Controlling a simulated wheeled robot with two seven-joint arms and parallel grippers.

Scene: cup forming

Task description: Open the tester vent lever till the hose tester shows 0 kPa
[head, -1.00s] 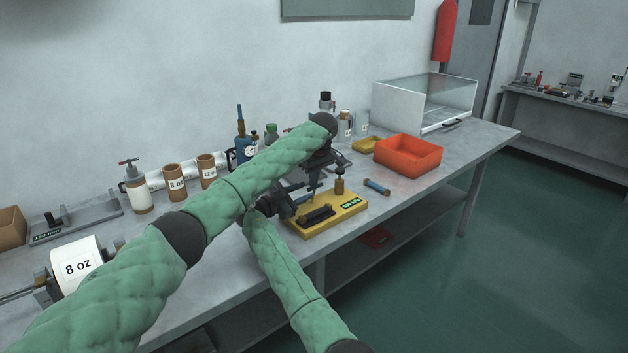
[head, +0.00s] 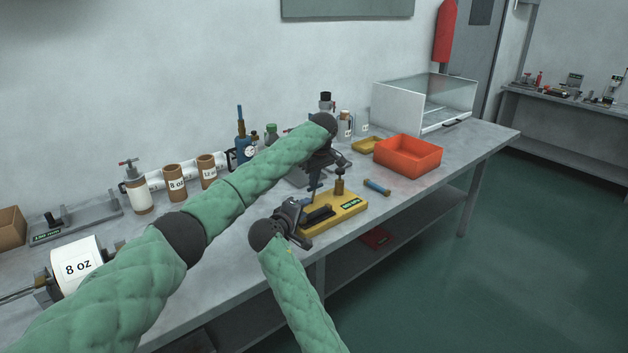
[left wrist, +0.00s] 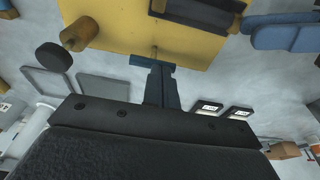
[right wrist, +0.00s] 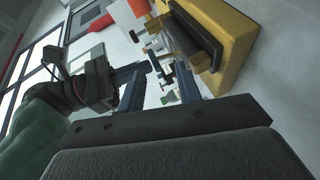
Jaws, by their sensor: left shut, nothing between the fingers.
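The hose tester is a yellow base (head: 335,215) with a small green display (head: 351,203), whose digits are too small to read. A black block (head: 318,215) lies on it, and a brass post (head: 340,186) with a dark knob stands at its back. The base (left wrist: 120,22) and post (left wrist: 80,34) also show in the left wrist view. My left gripper (head: 312,197) points down over the base, shut and empty, its tips close to a thin brass pin (left wrist: 155,51). My right gripper (head: 303,206) is open beside the base's left end. I cannot clearly make out the vent lever.
A blue tube with brass ends (head: 377,187) lies right of the tester. An orange bin (head: 408,154), a yellow tray (head: 367,146) and a clear-fronted case (head: 425,103) stand behind. Bottles and brown cups (head: 174,184) line the wall. The bench's front edge is close to the tester.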

